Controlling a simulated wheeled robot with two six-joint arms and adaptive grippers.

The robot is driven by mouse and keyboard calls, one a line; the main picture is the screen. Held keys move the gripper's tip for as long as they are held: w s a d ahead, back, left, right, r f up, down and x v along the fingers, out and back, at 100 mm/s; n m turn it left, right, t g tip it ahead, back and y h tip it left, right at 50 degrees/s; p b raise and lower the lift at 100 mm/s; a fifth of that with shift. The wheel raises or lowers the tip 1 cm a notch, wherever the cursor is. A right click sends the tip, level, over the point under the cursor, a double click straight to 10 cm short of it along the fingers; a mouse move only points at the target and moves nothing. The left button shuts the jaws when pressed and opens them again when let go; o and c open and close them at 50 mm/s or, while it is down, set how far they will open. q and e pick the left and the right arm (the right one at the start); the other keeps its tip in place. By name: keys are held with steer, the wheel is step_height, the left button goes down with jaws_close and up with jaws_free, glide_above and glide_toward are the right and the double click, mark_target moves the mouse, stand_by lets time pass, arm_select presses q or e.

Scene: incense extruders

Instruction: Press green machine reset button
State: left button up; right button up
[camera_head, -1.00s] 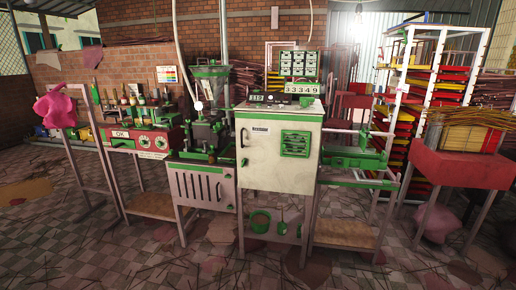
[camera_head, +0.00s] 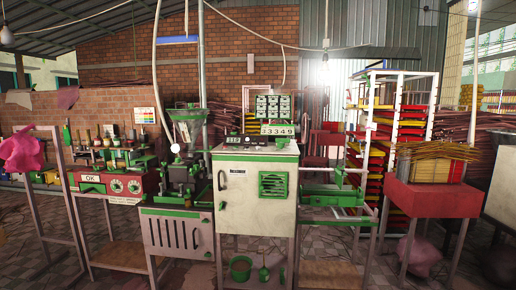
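The green machine (camera_head: 230,200) stands in the middle of the view, with a white cabinet, a green vent grille (camera_head: 273,184) and green trim. A small display panel (camera_head: 246,140) and a counter reading 33349 (camera_head: 277,130) sit on top of the cabinet. A hopper (camera_head: 188,125) and a press body stand on its left part. A reset button is too small to make out for certain. A round white gauge or knob (camera_head: 175,148) shows beside the hopper. Neither of my grippers is in view.
A red machine marked OK (camera_head: 105,185) stands at left, with a pink cloth (camera_head: 22,150) on a frame before it. A white rack with red and yellow trays (camera_head: 398,130) stands behind at right. A red table (camera_head: 432,198) holds incense sticks. Tiled floor shows in front.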

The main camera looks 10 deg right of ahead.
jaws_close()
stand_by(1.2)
